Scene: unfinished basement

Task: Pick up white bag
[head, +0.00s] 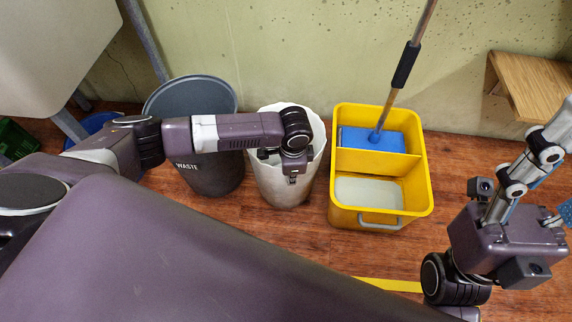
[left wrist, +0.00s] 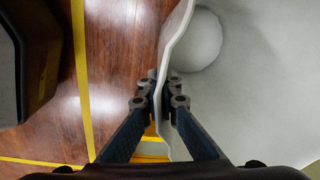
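The white bag (head: 284,183) stands open-topped on the wooden floor, between a grey waste bin and a yellow mop bucket. My left gripper (head: 291,178) points down at its near side, partly hidden by my wrist in the head view. In the left wrist view, the fingers (left wrist: 161,93) straddle the wall of the white bag (left wrist: 215,95), one outside and one inside, closed against it near the rim. A pale round shape shows inside.
The grey waste bin (head: 212,174) stands close on the left. The yellow mop bucket (head: 421,190), with a blue mop (head: 371,139) and upright handle, stands close on the right. A wooden stool or shelf (head: 530,85) is at the back right. The wall is just behind.

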